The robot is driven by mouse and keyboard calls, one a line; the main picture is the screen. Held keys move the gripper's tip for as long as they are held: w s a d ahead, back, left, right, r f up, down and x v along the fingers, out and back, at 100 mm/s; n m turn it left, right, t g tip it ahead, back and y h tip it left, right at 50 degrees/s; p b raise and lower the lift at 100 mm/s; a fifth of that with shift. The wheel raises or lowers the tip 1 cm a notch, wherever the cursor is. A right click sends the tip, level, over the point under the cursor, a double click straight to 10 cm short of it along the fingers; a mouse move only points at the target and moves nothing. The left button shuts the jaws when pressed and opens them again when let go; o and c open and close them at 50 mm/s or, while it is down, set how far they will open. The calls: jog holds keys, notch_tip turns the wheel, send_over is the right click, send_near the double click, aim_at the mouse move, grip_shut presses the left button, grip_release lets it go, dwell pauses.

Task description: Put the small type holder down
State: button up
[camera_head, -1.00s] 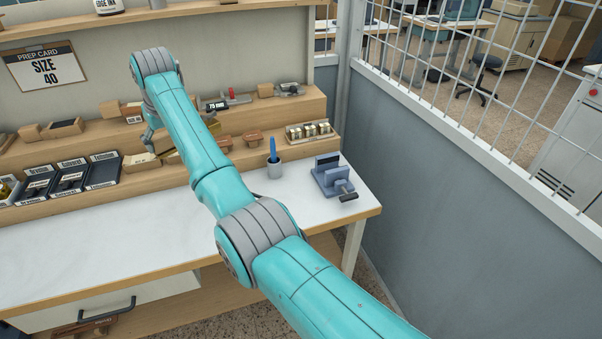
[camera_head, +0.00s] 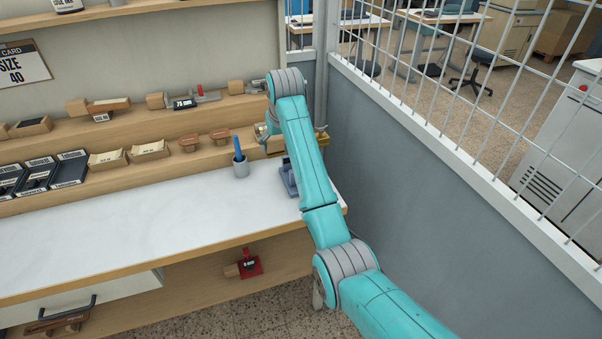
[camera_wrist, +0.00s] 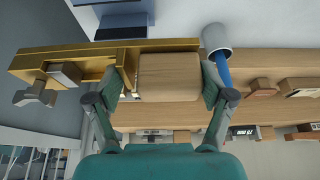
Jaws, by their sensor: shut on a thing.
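The small type holder is a brass bar with a wooden grip (camera_wrist: 170,77) and a thumbscrew (camera_wrist: 35,96) at its left end in the wrist view. My gripper (camera_wrist: 163,84) is shut on the wooden grip, one finger on each side. In the head view a bit of the brass holder (camera_head: 276,146) shows beside my arm, which hides most of it and my gripper. The holder is held above the right end of the white worktop (camera_head: 130,225), near a blue-grey clamp-like fixture (camera_head: 287,180), partly covered by my arm.
A grey cup (camera_head: 240,168) with a blue pen stands left of the fixture; in the wrist view the cup (camera_wrist: 215,38) appears close to the holder. Stepped wooden shelves (camera_head: 120,180) behind carry stamps and boxes. A mesh-topped partition (camera_head: 420,190) borders the right. The worktop's left and middle are clear.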

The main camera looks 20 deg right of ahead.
aim_at(281, 152)
notch_tip(281, 152, down, 5)
jog(key=shift+d+f, duration=0.15)
jog(key=shift+f, duration=2.15)
jog(key=shift+f, duration=0.6)
jog(key=o, duration=1.4)
jog(key=shift+o, duration=0.2)
jog(key=v, duration=1.3)
jog(key=shift+w+r, duration=0.15)
jog(key=shift+w, duration=0.05)
